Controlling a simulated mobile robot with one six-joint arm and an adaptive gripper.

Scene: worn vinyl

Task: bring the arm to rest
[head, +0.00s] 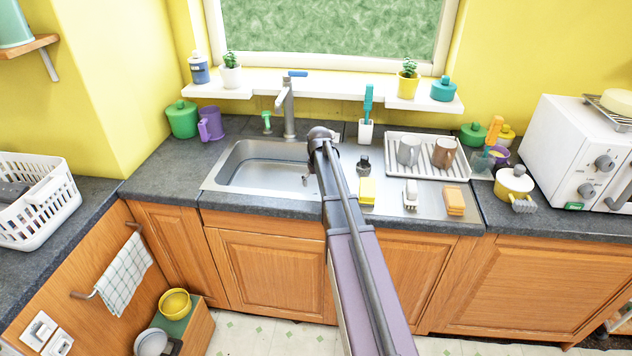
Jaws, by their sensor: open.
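My arm (345,215) reaches from the bottom of the head view up over the counter. Its far visible end, a dark rounded joint (320,135), is above the right part of the sink. No held object shows.
The sink (262,160) with its tap (288,105) lies left of my arm. Right of it are a yellow sponge (367,190), a small dark object (363,164), brushes, and a rack (432,171) with two mugs. A white oven (580,150) stands far right.

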